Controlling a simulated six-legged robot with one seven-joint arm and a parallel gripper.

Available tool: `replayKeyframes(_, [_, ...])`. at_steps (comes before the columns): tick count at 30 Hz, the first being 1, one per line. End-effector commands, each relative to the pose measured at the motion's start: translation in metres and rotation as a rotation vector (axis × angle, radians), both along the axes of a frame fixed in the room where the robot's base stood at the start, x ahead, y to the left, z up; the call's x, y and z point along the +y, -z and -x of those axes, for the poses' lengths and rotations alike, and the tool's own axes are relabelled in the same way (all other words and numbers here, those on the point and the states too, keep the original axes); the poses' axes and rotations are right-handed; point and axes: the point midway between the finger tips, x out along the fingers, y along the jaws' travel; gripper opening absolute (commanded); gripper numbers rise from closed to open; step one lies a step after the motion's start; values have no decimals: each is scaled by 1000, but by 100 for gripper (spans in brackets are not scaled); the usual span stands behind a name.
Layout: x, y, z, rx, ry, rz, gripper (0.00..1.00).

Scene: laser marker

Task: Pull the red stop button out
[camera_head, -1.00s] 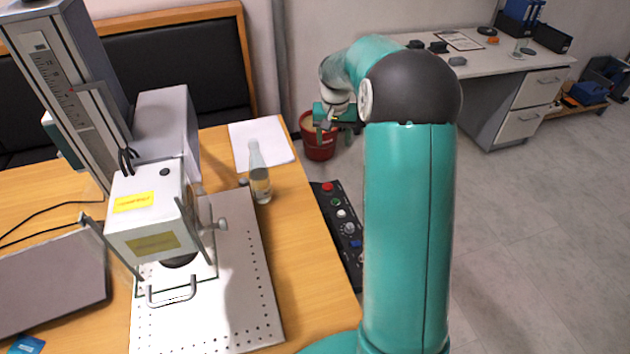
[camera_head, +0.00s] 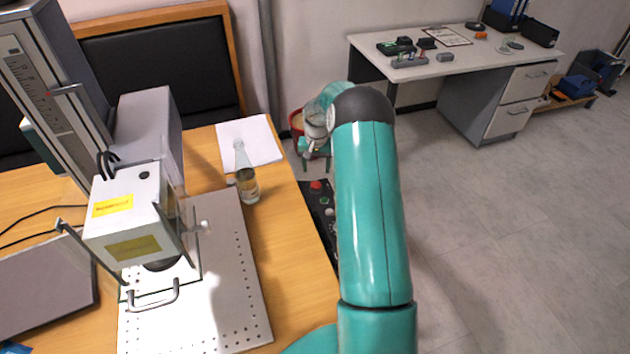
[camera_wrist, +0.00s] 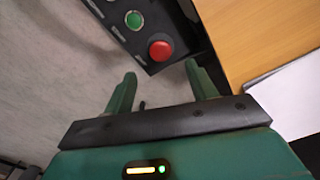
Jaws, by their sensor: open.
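The red stop button (camera_head: 316,184) sits at the far end of the black control panel (camera_head: 322,201) beside the table's right edge. In the wrist view the red button (camera_wrist: 161,50) is a round knob on the panel (camera_wrist: 180,22), just beyond and between my fingertips. A green button (camera_wrist: 134,20) lies next to it. My gripper (camera_wrist: 158,82) is open and empty, with its two green fingers apart and not seen touching the button. In the head view my gripper (camera_head: 309,158) is small and partly blurred, near the panel's far end. My arm hides much of the panel's right side.
The wooden table (camera_head: 290,240) edge runs close along the panel. The laser machine (camera_head: 130,215) stands left. A red bin (camera_head: 297,122) is behind my gripper. Open floor (camera_head: 490,230) lies right.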

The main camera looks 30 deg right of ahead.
Motion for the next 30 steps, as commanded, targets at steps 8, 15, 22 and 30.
replayKeyframes(8, [1,53,-1,0,-3,-1,57])
replayKeyframes(15, [1,74,-3,0,-4,0,57])
replayKeyframes(22, [1,74,-3,-1,-4,1,57])
replayKeyframes(30, [1,74,-3,0,-4,0,10])
